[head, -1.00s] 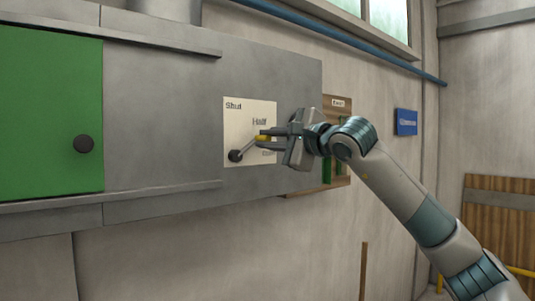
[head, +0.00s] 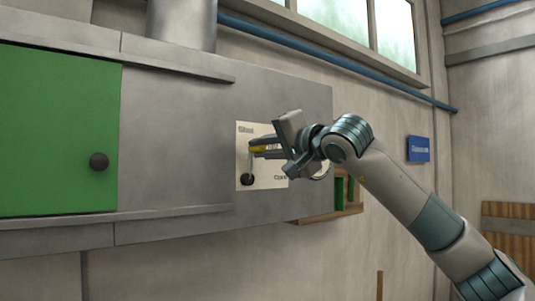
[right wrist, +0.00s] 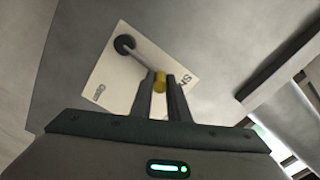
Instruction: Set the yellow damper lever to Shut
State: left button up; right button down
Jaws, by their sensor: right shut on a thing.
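The yellow damper lever has a dark round pivot (head: 247,180) at the lower left of a cream label plate (head: 264,181) and a yellow grip (head: 258,149). The lever points nearly straight up, towards the word Shut at the plate's top left. Open is printed at the lower right; my gripper hides the Half mark. My right gripper (head: 256,148) is shut on the yellow grip. In the right wrist view the yellow grip (right wrist: 160,82) sits between both fingers, and the lever's thin rod runs to the pivot (right wrist: 125,44). My left gripper is out of view.
The plate is on a grey metal duct (head: 180,150) along the wall. A green door (head: 60,130) with a dark knob is at left. A wooden rack (head: 345,208) with green pieces is behind my right arm. A blue sign (head: 418,149) hangs at right.

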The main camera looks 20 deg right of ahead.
jog(key=shift+s+a+n, duration=0.15)
jog(key=shift+a+n, duration=0.3)
jog(key=shift+n, duration=0.25)
jog(key=shift+f, duration=0.1)
jog(key=c, duration=1.7)
grip_release()
